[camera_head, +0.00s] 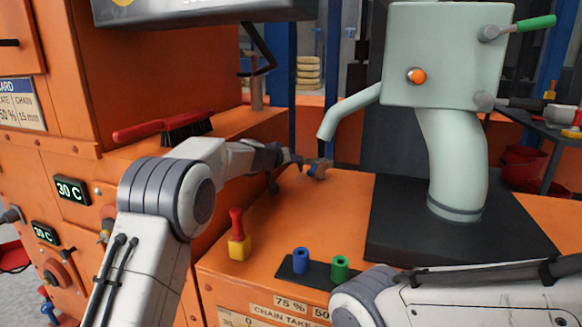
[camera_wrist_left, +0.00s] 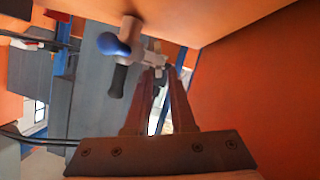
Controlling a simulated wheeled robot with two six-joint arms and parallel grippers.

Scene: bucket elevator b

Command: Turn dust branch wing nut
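A small grey fitting with a blue rounded knob (camera_head: 318,168) is at the back of the orange deck, near the lower end of the pale green branch pipe (camera_head: 350,112). It looks like the wing nut, but its shape is too small to be sure. In the left wrist view the grey fitting with its blue knob (camera_wrist_left: 114,44) is just beyond my fingertips. My left gripper (camera_head: 300,160) reaches it from the left. Its fingers (camera_wrist_left: 160,72) show a narrow gap; whether they press on the grey part is unclear. My right gripper is outside the views.
A pale green box (camera_head: 440,50) with an orange button and a green-gripped lever stands on a thick pipe (camera_head: 453,160). A red-handled brush (camera_head: 180,127) lies on the left ledge. A red-and-yellow tool (camera_head: 238,236) and blue and green cylinders (camera_head: 300,260) stand in front.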

